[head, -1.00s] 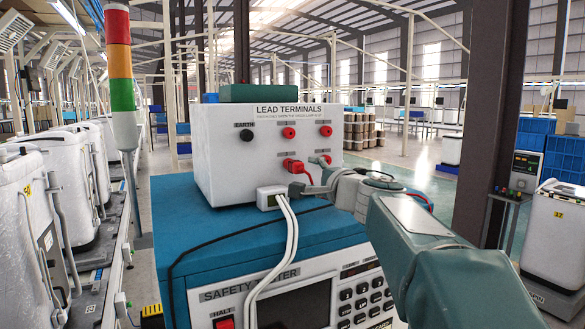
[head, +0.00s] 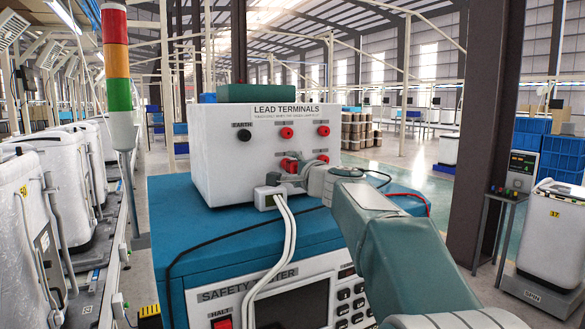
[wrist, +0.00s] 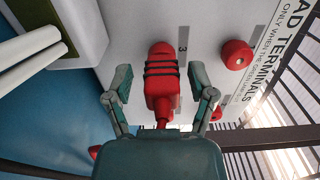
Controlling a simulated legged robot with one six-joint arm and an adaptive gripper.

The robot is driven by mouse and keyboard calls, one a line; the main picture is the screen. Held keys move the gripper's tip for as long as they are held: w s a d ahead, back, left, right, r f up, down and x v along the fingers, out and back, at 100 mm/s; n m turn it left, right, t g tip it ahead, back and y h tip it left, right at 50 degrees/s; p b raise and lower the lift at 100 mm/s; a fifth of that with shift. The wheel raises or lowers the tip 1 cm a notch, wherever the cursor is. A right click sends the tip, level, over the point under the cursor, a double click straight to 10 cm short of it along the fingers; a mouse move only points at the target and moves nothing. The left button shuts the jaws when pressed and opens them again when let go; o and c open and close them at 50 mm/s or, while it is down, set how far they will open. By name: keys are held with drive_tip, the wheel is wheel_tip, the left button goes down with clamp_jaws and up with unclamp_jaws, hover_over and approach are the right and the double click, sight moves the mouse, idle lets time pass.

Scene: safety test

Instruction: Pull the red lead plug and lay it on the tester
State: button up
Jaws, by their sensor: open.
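The red lead plug (wrist: 162,88), with dark ribs, sits in terminal 3 on the white lead terminals box (head: 215,165). In the head view the plug (head: 290,164) is partly hidden by my gripper (head: 291,178). In the wrist view my gripper (wrist: 163,84) is open, with one finger on each side of the plug and a visible gap on both sides. The red lead runs from the plug back under my gripper.
White cables (head: 287,235) hang from a white connector (head: 267,197) left of the plug, over the tester's front. A black cable crosses the tester top. Other red sockets (head: 286,133) sit above the plug. A signal tower (head: 119,95) stands at left.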

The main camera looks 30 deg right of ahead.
drive_tip(key=shift+r, duration=0.1)
idle(0.8)
clamp_jaws()
drive_tip(key=shift+s, duration=0.15)
drive_tip(key=shift+s+d, duration=0.1)
drive_tip(key=shift+s, duration=2.75)
